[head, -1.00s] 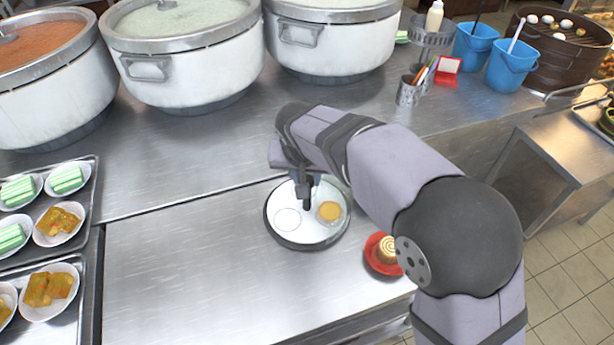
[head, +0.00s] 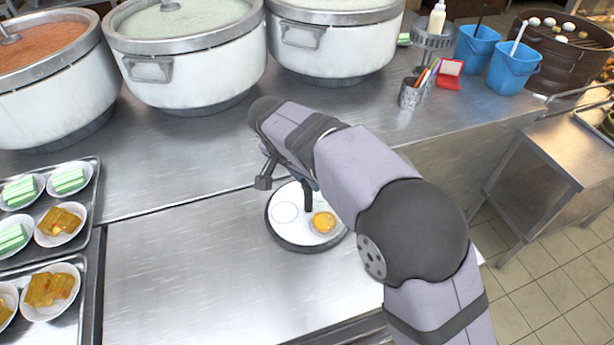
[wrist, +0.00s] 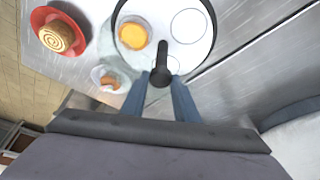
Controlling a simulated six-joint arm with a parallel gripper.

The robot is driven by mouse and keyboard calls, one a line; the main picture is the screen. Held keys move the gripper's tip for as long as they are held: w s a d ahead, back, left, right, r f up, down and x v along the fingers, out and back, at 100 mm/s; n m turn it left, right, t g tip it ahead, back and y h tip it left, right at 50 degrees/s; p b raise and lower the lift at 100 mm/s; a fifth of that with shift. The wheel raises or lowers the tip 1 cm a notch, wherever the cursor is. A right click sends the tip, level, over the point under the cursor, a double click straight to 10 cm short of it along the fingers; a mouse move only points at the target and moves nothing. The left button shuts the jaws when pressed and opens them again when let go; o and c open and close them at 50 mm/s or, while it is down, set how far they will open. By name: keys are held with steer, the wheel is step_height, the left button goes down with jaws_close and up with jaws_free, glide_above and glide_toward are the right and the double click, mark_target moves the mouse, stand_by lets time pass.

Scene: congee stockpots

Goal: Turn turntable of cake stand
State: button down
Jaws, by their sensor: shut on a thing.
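The cake stand's turntable (head: 292,235) is a round white disc with a dark rim, on the steel counter below my gripper. It also shows in the wrist view (wrist: 167,12). It carries a yellow-orange tart (head: 323,222), also seen in the wrist view (wrist: 133,36), and thin circle outlines. A black upright peg (wrist: 160,64) stands at the turntable's edge. My gripper (wrist: 163,82) has its blue fingers closed around this peg. In the head view my gripper (head: 306,185) is partly hidden by my arm.
In the wrist view, a rolled cake on a red saucer (wrist: 49,13) and another small pastry (wrist: 108,80) sit beside the turntable. Large pots (head: 190,75) stand behind. Trays (head: 85,205) of dishes lie left. The counter front-left of the turntable (head: 180,265) is clear.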

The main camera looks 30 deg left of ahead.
steer(key=shift+a+r+m+h+p, duration=0.15)
steer(key=shift+m+h+p, duration=0.4)
steer(key=shift+m, duration=0.75)
steer(key=shift+m+g, duration=0.3)
steer(key=shift+m, duration=0.3)
steer(key=c, duration=1.4)
jaws_free()
steer(key=v, duration=0.7)
steer(key=shift+a, duration=0.1)
